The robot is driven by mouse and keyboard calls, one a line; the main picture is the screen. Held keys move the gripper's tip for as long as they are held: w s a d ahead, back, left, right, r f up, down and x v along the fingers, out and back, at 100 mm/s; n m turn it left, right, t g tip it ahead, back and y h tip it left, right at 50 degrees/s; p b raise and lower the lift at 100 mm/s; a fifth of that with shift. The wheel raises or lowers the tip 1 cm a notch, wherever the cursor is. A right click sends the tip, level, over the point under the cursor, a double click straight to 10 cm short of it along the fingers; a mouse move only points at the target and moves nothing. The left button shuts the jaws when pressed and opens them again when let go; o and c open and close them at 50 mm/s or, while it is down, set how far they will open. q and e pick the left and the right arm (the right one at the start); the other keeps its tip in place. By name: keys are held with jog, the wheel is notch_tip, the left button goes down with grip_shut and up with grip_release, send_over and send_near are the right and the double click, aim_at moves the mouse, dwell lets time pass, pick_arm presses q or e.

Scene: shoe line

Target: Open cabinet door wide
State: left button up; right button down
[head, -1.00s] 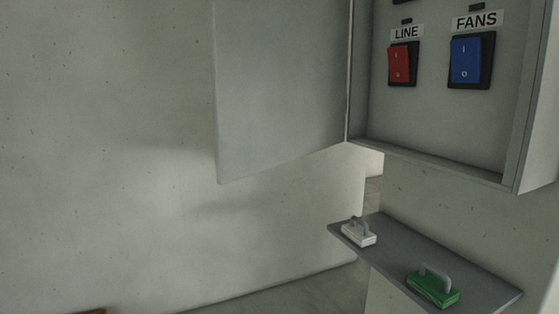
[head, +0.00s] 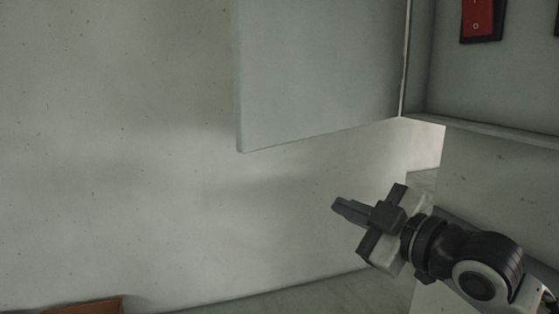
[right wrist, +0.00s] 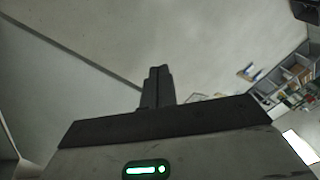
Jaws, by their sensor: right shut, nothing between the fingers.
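The grey cabinet door (head: 320,75) hangs open to the left of the cabinet (head: 480,90), hinged at the cabinet's left edge. It stands well out from the cabinet opening, and its top is cut off in the head view. My right gripper (head: 349,210) is below the door's lower edge and apart from it in the picture, pointing left. Its fingers are together and empty. They also show shut in the right wrist view (right wrist: 158,85). My left gripper is not in view.
A red switch (head: 482,18) shows inside the cabinet. A plain wall (head: 120,150) fills the left, with a brown object (head: 85,307) at the bottom left. The right wrist view shows shelving (right wrist: 290,85) with goods.

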jog(key=s+r+n+y+b, duration=0.2)
jog(key=s+r+n, duration=0.35)
jog(key=r, duration=0.35)
jog(key=n+g+b, duration=0.1)
jog(key=n+b, duration=0.1)
jog(key=n, duration=0.4)
send_near(263, 113)
jog(key=shift+m, duration=0.25)
jog(key=p+x, duration=0.1)
jog(key=x, duration=0.6)
jog(key=shift+f, duration=0.1)
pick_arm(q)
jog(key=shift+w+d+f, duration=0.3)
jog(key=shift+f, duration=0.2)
